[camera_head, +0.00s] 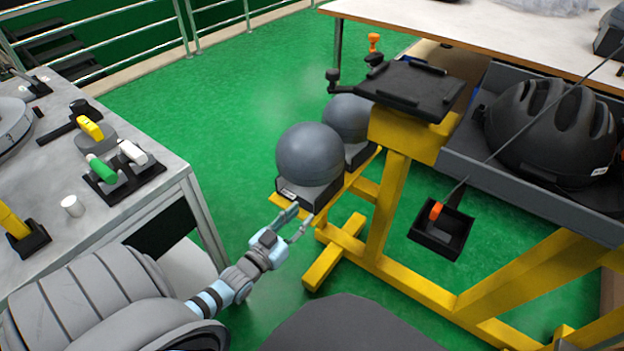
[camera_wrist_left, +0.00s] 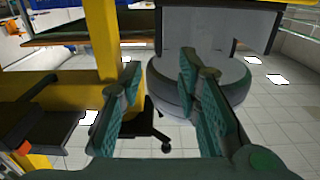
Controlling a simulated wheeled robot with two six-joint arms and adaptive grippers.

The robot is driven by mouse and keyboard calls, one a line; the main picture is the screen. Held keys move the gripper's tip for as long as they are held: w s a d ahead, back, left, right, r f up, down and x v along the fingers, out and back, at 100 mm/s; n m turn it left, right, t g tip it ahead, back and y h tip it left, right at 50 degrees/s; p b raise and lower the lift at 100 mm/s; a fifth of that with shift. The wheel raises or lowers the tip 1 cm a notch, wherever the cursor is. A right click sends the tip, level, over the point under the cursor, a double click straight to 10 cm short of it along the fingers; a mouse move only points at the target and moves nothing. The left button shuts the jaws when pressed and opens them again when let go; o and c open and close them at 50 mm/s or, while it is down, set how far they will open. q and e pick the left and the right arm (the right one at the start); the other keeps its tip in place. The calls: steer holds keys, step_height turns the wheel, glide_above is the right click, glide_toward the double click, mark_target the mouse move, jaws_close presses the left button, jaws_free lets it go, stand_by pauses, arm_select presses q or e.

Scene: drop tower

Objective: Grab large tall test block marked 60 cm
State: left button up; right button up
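No legible 60 cm mark shows on any block. A large grey ball-topped block (camera_head: 309,154) stands on a dark base with a small white label, at the end of a yellow frame in the head view. A second grey ball-topped block (camera_head: 347,119) stands just behind it. My left gripper (camera_head: 296,220) is just below and in front of the near block's base, with its fingers apart; contact cannot be told. In the left wrist view, the left gripper's fingers (camera_wrist_left: 161,66) are spread with nothing held between them. My right gripper is not in view.
The yellow frame (camera_head: 393,205) carries a black plate (camera_head: 418,88) and a grey tray (camera_head: 475,170) holding a black helmet (camera_head: 550,125). A small black box (camera_head: 440,240) hangs below. A workbench (camera_head: 150,205) with tools stands left. Green floor (camera_head: 230,100) between is clear.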

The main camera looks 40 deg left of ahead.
mark_target(317, 198)
arm_select(q)
steer(key=w+b, duration=0.2)
steer(key=w, duration=0.2)
steer(key=shift+w, duration=0.4)
steer(key=w+b, duration=0.1)
steer(key=w, duration=0.2)
steer(key=shift+f, duration=0.1)
steer(key=shift+w+b, duration=0.2)
steer(key=shift+b, duration=0.1)
steer(key=shift+w+b, duration=0.25)
steer(key=shift+b, duration=0.05)
steer(key=w+b, duration=0.1)
steer(key=w, duration=0.1)
steer(key=w+f+b, duration=0.1)
steer(key=shift+w+b, duration=0.35)
steer(key=shift+w, duration=0.4)
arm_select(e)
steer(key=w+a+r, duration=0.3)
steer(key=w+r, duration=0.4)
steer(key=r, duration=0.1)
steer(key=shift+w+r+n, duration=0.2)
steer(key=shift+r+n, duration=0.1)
arm_select(q)
steer(key=shift+c, duration=0.6)
steer(key=shift+a, duration=0.1)
jaws_close()
